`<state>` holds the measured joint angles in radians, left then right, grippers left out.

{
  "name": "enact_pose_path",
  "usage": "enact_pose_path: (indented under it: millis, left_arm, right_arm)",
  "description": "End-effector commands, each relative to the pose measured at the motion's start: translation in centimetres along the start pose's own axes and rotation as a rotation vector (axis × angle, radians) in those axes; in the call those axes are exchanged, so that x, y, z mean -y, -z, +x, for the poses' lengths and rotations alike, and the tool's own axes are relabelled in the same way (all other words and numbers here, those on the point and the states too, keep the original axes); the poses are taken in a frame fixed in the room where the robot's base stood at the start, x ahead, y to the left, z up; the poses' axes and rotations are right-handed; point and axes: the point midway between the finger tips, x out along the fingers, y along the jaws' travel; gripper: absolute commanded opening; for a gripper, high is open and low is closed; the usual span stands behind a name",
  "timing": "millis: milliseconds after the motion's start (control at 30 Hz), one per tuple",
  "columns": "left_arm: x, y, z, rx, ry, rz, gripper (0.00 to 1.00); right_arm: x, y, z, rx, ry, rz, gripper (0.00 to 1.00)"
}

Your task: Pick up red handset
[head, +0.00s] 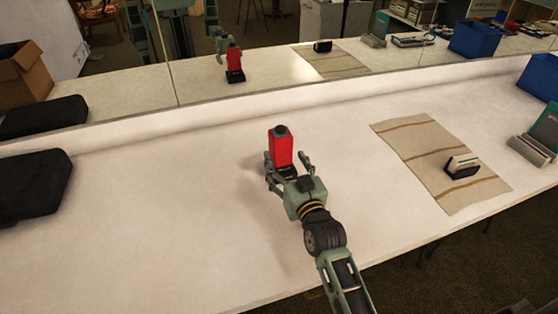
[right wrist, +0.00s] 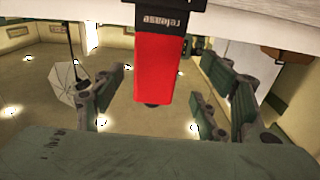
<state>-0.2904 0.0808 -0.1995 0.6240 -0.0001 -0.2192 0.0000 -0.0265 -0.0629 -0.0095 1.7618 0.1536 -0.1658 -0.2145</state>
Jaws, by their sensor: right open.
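The red handset (head: 281,150) stands upright on the white table, near the middle of the head view, with a dark top. In the right wrist view the red handset (right wrist: 160,70) shows upside down, joined to a black base (right wrist: 163,18) marked "release". My right gripper (head: 287,168) is open, with a finger to either side of the handset. In the right wrist view gaps show between the handset and the fingers of my right gripper (right wrist: 160,88). The handset's lower part is hidden by the gripper in the head view. My left gripper is not in direct view.
A mirror (head: 290,65) runs along the table's back and reflects the scene. A striped cloth (head: 410,145) lies right, with a small black-and-white block (head: 462,165) on it. A black case (head: 35,185) lies left; a blue bin (head: 540,77) stands far right. The front table is clear.

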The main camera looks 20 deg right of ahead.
Motion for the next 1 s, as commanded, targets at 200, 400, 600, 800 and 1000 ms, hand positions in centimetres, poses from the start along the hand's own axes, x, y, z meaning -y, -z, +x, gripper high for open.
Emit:
enact_pose_path:
  millis: [200,400,600,800,1000]
  left_arm:
    - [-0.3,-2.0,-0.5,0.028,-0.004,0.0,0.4]
    - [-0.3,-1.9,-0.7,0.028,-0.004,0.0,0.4]
    - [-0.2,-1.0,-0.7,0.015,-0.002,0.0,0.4]
    - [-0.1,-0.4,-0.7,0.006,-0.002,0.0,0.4]
    - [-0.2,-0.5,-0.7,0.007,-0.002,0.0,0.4]
  right_arm:
    - [-0.3,0.3,2.7,0.0,0.0,0.0,0.66]
    - [-0.5,0.1,5.6,0.001,0.001,0.0,0.66]
    - [-0.6,0.1,6.4,0.002,0.001,0.001,0.66]
    - [-0.5,0.0,6.4,0.002,0.001,0.0,0.61]
    - [-0.5,0.0,6.4,0.003,0.001,0.0,0.44]
